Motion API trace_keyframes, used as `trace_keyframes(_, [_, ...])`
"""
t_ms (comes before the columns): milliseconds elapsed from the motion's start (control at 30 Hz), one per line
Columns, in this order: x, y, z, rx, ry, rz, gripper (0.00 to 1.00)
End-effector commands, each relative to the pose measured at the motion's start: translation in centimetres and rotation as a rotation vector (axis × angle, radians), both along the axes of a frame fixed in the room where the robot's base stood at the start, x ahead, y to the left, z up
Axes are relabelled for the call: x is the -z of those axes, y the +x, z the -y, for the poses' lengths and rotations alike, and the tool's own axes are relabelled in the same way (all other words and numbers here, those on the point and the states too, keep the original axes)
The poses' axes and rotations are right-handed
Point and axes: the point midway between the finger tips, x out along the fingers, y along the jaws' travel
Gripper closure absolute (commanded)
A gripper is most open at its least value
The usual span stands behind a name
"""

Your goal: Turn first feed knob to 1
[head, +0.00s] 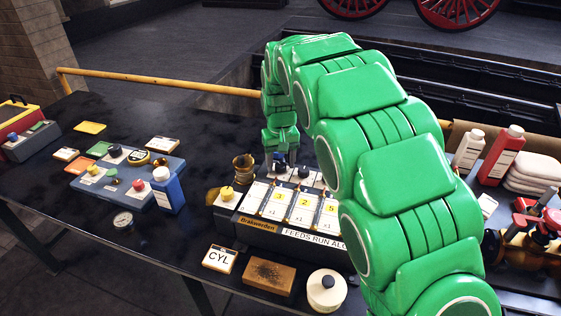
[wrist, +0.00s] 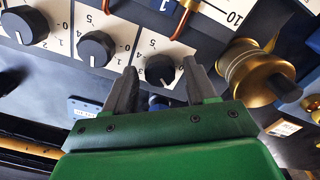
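The feed panel (head: 292,205) is a grey box with white number cards and a row of black knobs. In the wrist view, the first feed knob (wrist: 160,70) is the one nearest the brass fitting. It sits between the two fingertips of my gripper (wrist: 160,78), which are apart, one on each side; contact cannot be made out. Its pointer is hard to read. A second knob (wrist: 97,48) and a third knob (wrist: 25,25) are to its left. In the head view, my gripper (head: 280,157) is down at the knob row, and my arm covers the panel's right part.
A brass fitting (wrist: 257,72) stands close beside the first knob, also seen in the head view (head: 243,167). A blue-grey box (head: 128,178) with small parts is left on the bench. A CYL card (head: 220,259) and white pot (head: 326,290) stand in front.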

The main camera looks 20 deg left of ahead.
Motion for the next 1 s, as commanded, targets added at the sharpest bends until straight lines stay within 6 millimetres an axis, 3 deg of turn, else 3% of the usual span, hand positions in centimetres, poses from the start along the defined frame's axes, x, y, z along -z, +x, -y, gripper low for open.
trace_keyframes(467, [-0.7, 0.1, 0.0, 0.0, 0.001, 0.002, 0.39])
trace_keyframes(1000, [-7.5, 0.1, 0.0, 0.0, 0.002, 0.003, 0.39])
